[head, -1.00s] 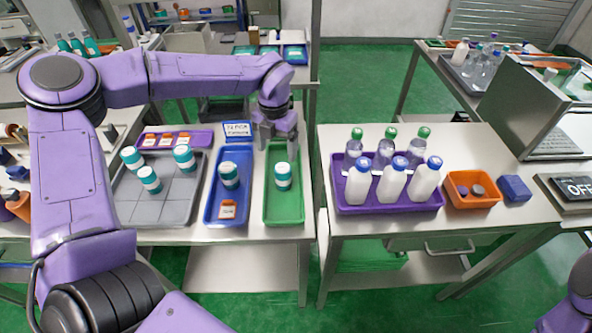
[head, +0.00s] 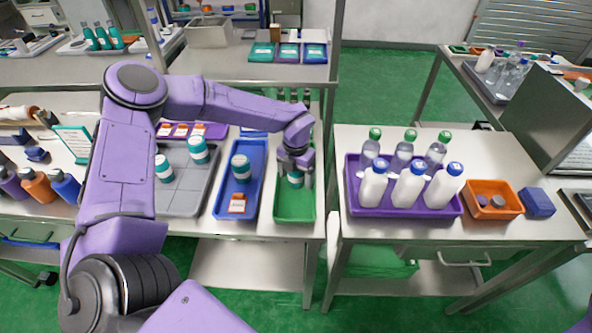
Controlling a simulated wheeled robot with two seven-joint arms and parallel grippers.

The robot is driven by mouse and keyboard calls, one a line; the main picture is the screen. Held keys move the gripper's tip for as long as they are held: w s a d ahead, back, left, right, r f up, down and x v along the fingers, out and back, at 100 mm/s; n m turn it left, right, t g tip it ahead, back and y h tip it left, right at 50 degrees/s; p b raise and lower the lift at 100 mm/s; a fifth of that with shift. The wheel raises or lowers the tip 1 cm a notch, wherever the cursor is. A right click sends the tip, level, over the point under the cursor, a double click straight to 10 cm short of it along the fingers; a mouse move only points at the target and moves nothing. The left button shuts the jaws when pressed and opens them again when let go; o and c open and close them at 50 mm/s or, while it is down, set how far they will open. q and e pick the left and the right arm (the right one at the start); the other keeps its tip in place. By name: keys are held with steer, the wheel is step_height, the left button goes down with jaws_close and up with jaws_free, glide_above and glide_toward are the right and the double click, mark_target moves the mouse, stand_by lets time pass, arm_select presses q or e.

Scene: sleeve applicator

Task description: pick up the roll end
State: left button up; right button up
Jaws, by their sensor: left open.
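My left gripper (head: 295,174) is open over the green tray (head: 296,208), pointing down. A white jar with teal bands (head: 295,179) stands in that tray at the fingers, partly hidden by them; I cannot tell whether they touch it. A pale roll (head: 17,113) with a brownish end lies on the left table, far from the gripper. I cannot tell whether this is the roll end. My right gripper is out of view.
A blue tray (head: 223,205) with a jar and an orange-labelled item is left of the green tray. A grey tray (head: 180,202) holds more jars. A purple tray (head: 405,212) of bottles stands across a gap, beside an orange bin (head: 493,211).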

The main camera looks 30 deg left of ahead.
arm_select(q)
steer(key=shift+w+f, duration=0.15)
steer(key=shift+f, duration=0.2)
steer(key=c, duration=1.1)
steer(key=shift+r, duration=0.15)
steer(key=shift+c, duration=0.2)
